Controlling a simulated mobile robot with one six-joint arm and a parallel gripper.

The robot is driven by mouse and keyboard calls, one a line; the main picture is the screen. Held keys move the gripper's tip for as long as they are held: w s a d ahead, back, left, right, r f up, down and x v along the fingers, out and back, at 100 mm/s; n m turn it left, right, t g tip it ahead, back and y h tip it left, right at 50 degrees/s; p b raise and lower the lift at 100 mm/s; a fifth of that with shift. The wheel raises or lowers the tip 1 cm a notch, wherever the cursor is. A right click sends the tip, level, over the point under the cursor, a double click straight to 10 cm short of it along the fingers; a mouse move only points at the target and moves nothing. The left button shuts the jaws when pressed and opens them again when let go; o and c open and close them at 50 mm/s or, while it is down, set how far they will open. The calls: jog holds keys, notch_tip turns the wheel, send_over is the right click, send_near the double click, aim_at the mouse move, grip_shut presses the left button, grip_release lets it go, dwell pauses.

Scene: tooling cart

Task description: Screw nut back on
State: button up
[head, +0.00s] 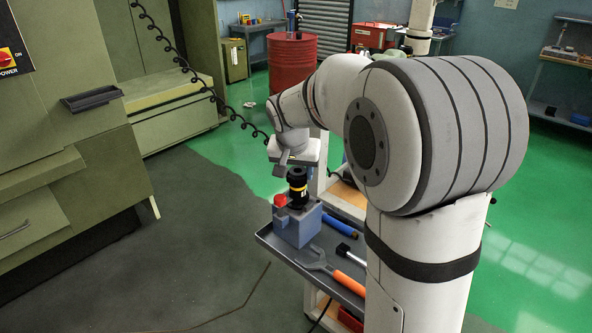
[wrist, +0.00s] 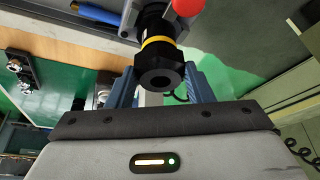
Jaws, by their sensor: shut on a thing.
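A black tool holder with a yellow ring (head: 298,188) stands upright in the grey-blue block (head: 297,228) on the cart. A red knob (head: 280,201) is on the block's left side. In the wrist view the yellow ring (wrist: 157,42) shows above a black nut (wrist: 162,74) with a round hole in its end face. The nut sits in line with the holder and appears to touch it; I cannot tell how far it is threaded. My gripper (wrist: 161,87) has a blue-grey finger on each side of the nut and is shut on it. In the head view the fingers are partly hidden.
The cart tray (head: 268,240) also holds an open-ended wrench with an orange handle (head: 349,283), a blue rod (head: 340,226) and a black-headed tool (head: 346,250). A green machine (head: 75,150) stands left, with open floor between.

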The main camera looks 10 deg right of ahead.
jog(key=shift+f+b, duration=0.4)
jog(key=shift+b, duration=0.1)
dwell(0.6)
jog(key=shift+w+a+f+m+h+b, duration=0.1)
jog(key=shift+m+h+b, duration=0.15)
jog(key=shift+m+b, duration=0.25)
jog(key=shift+w+a+m+h+b, duration=0.1)
jog(key=shift+m+h+b, duration=0.2)
jog(key=shift+m, duration=0.4)
jog(key=m+g+h, duration=0.1)
jog(key=m, duration=0.2)
jog(key=shift+m+b, duration=0.3)
jog(key=shift+b, duration=0.05)
jog(key=m+g, duration=0.1)
jog(key=m, duration=0.1)
jog(key=m+g, duration=0.1)
jog(key=m, duration=0.3)
jog(key=shift+w+a+g+h, duration=0.1)
jog(key=shift+w+g+h, duration=0.15)
jog(key=shift+g+h, duration=0.15)
jog(key=shift+p, duration=0.3)
